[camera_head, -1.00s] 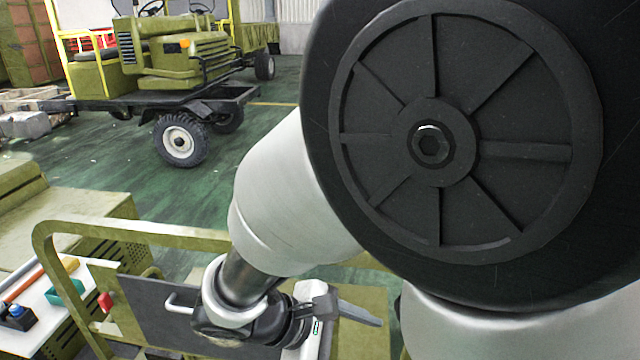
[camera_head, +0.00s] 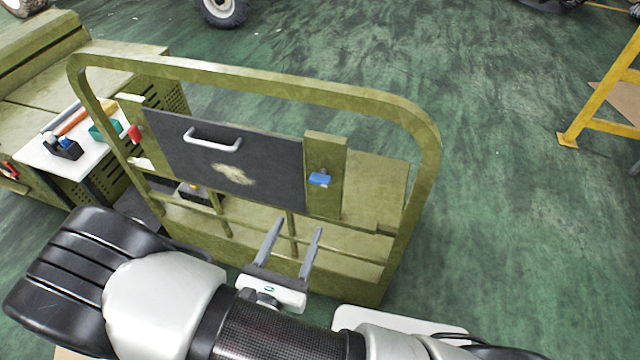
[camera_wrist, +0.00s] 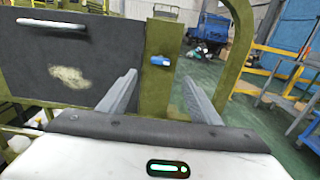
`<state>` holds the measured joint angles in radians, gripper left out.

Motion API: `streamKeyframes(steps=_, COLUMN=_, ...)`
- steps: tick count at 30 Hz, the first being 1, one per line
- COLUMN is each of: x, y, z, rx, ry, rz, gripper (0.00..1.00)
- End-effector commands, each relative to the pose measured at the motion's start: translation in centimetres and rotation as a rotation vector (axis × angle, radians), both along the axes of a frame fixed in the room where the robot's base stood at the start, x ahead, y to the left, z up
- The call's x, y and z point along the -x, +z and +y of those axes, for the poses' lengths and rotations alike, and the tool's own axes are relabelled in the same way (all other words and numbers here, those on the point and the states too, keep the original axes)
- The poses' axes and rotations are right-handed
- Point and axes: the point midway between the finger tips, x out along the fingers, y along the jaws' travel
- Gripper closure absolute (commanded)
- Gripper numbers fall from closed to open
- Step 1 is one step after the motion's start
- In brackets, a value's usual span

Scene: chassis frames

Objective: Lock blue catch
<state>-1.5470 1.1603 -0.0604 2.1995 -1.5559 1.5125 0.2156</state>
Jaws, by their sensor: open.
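The blue catch (camera_head: 320,179) sits on a green upright post (camera_head: 325,150) at the right edge of a dark panel (camera_head: 255,168) with a white handle (camera_head: 212,140). In the wrist view the blue catch (camera_wrist: 160,61) shows ahead, between and beyond the fingertips. Its lever looks about level; whether it overlaps the panel is hard to tell. A red catch (camera_head: 134,133) is on the panel's left post. My gripper (camera_head: 294,232) is open and empty, below and in front of the blue catch, not touching it. Its fingers also show in the wrist view (camera_wrist: 160,90).
A green tubular frame (camera_head: 270,85) surrounds the panel. At left, a white-topped bench (camera_head: 62,160) holds tools and a small dark block. A yellow stand (camera_head: 600,110) is at right. Open green floor lies right of the frame.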

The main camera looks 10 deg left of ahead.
Motion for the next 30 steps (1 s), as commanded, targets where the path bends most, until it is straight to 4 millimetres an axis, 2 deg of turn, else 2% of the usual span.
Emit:
streamKeyframes(steps=12, x=-9.2, y=0.1, z=-0.9, rx=0.0, ry=-0.006, rz=0.0, gripper=0.42)
streamKeyframes(steps=18, x=-12.6, y=0.0, z=-1.1, rx=-0.001, ry=-0.005, rz=0.002, gripper=0.42)
streamKeyframes(steps=24, x=-14.1, y=0.0, z=-1.2, rx=-0.001, ry=-0.004, rz=0.002, gripper=0.42)
streamKeyframes(steps=30, x=-14.3, y=0.0, z=-1.2, rx=0.0, ry=-0.004, rz=0.002, gripper=0.42)
